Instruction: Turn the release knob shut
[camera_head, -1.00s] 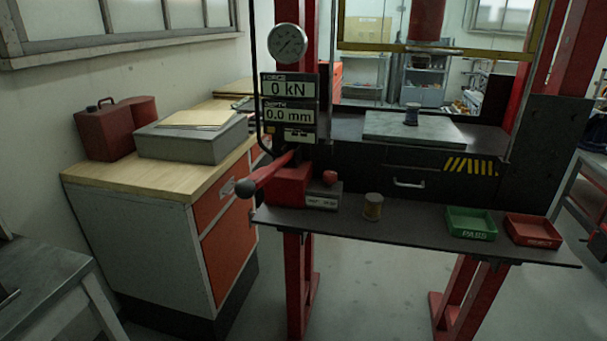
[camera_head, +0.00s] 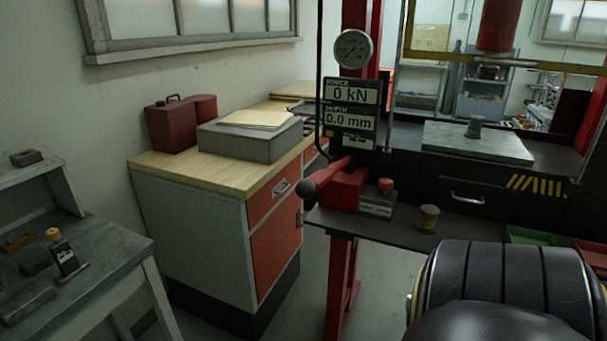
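A small red knob (camera_head: 385,185) sits on a grey labelled block (camera_head: 377,204) on the press's front shelf, right of the red pump body (camera_head: 343,190). A pump lever (camera_head: 325,177) with a dark round grip sticks out to the left. The display (camera_head: 350,112) reads 0 kN and 0.0 mm, with a round gauge (camera_head: 353,49) above it. A dark rounded part of my own arm fills the lower right. Neither gripper shows, and nothing touches the knob. Whether the knob is open or shut cannot be told.
A small yellowish spool (camera_head: 428,217) stands on the shelf right of the knob. A green tray (camera_head: 529,236) and a red tray (camera_head: 591,254) are partly hidden behind my arm. A cabinet (camera_head: 225,200) stands left of the press, and a grey workbench (camera_head: 90,262) stands at the lower left.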

